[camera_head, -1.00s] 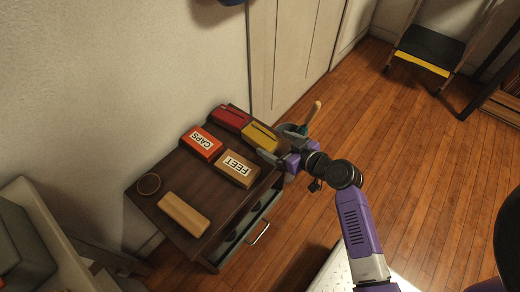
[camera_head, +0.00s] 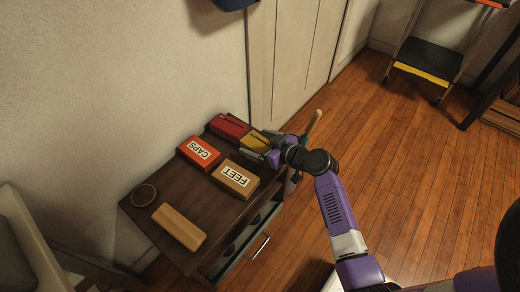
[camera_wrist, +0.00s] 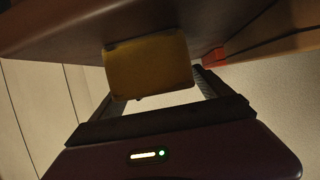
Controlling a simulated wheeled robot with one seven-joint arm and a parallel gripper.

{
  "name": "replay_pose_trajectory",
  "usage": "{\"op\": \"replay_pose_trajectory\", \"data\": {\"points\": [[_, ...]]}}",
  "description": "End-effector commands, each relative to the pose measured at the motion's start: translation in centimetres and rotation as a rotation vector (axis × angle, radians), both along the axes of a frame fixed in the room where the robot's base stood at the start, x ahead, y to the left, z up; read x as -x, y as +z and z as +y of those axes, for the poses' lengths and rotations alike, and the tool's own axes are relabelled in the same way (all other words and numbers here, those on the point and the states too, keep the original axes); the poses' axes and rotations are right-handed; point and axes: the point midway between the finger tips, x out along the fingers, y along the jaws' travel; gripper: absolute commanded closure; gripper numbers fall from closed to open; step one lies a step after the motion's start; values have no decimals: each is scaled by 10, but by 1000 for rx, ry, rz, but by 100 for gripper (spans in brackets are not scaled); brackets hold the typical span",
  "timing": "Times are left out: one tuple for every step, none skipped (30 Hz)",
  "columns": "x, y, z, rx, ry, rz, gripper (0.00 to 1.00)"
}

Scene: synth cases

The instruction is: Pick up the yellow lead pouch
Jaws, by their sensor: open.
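The yellow pouch (camera_head: 255,140) lies at the back right of the small dark wooden cabinet top (camera_head: 165,187), beside a red pouch (camera_head: 229,126). My gripper (camera_head: 264,152) is at the pouch's right end, low over the cabinet's right edge. In the wrist view, the yellow pouch (camera_wrist: 148,66) shows end-on between the two open fingers (camera_wrist: 154,84). I cannot tell whether the fingers touch it. The gripper hides part of the pouch's right end in the head view.
A red CAPS box (camera_head: 199,153) and a tan FEET box (camera_head: 236,179) lie close by on the cabinet top. A wooden block (camera_head: 179,227) and a ring-shaped item (camera_head: 143,195) are nearer. A drawer with a handle (camera_head: 259,247) stands open. A step stool (camera_head: 428,58) is far right.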

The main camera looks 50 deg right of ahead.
Motion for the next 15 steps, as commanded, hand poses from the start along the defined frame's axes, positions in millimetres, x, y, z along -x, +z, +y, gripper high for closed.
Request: {"op": "replay_pose_trajectory", "data": {"points": [[0, 0, 0, 0, 0, 0, 11], [0, 0, 0, 0, 0, 0, 11], [0, 0, 0, 0, 0, 0, 11], [0, 0, 0, 0, 0, 0, 11], [0, 0, 0, 0, 0, 0, 11], [0, 0, 0, 0, 0, 0, 17], [0, 0, 0, 0, 0, 0, 23], [0, 0, 0, 0, 0, 0, 29], [0, 0, 0, 0, 0, 0, 36], [0, 0, 0, 0, 0, 0, 42], [0, 0, 0, 0, 0, 0, 48], [0, 0, 0, 0, 0, 0, 56], [0, 0, 0, 0, 0, 0, 62], [0, 0, 0, 0, 0, 0, 68], [0, 0, 0, 0, 0, 0, 76]]}}
